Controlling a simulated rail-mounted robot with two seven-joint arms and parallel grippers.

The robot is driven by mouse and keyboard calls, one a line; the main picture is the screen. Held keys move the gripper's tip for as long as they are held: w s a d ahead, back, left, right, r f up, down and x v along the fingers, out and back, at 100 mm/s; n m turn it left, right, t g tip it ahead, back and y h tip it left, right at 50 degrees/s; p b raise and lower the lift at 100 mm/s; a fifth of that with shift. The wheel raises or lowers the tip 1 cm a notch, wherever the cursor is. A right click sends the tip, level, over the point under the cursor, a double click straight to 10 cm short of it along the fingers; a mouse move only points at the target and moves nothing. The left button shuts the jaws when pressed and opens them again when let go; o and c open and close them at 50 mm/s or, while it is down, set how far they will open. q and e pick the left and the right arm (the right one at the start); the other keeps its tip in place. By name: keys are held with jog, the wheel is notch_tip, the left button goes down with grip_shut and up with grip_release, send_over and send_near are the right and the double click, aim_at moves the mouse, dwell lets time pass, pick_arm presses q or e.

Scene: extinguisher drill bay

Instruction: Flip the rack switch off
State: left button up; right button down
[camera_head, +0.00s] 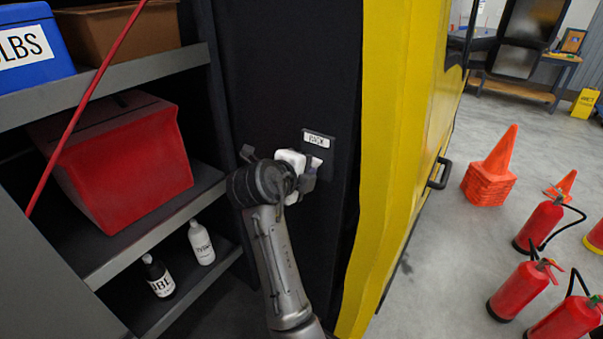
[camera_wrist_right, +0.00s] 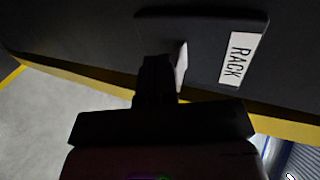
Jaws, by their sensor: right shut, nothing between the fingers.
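The rack switch is a small white lever (camera_head: 316,162) on a dark plate below a white label (camera_head: 319,139) on the black side panel. In the right wrist view the lever (camera_wrist_right: 181,66) stands beside the label (camera_wrist_right: 239,58), which reads "RACK". My right gripper (camera_head: 310,176) is shut and empty, with its fingertips right at the lever in the head view. In the right wrist view its dark fingers (camera_wrist_right: 158,78) are next to the lever; I cannot tell whether they touch it. The fingers hide part of the switch. My left gripper is not in view.
Shelves on the left hold a blue bin (camera_head: 32,45), a brown bin (camera_head: 120,33), a red box (camera_head: 120,160) and two bottles. Cones (camera_head: 490,170) and red extinguishers stand on the floor beyond.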

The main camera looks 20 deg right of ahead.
jog(key=shift+w+d+r+p, duration=0.15)
jog(key=shift+r+p, duration=0.3)
jog(key=shift+r, duration=0.45)
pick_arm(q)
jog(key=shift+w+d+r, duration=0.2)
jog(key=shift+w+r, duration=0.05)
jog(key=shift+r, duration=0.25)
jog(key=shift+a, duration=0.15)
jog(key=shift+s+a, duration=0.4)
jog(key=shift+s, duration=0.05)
pick_arm(e)
jog(key=v, duration=1.4)
jog(key=shift+r, duration=0.2)
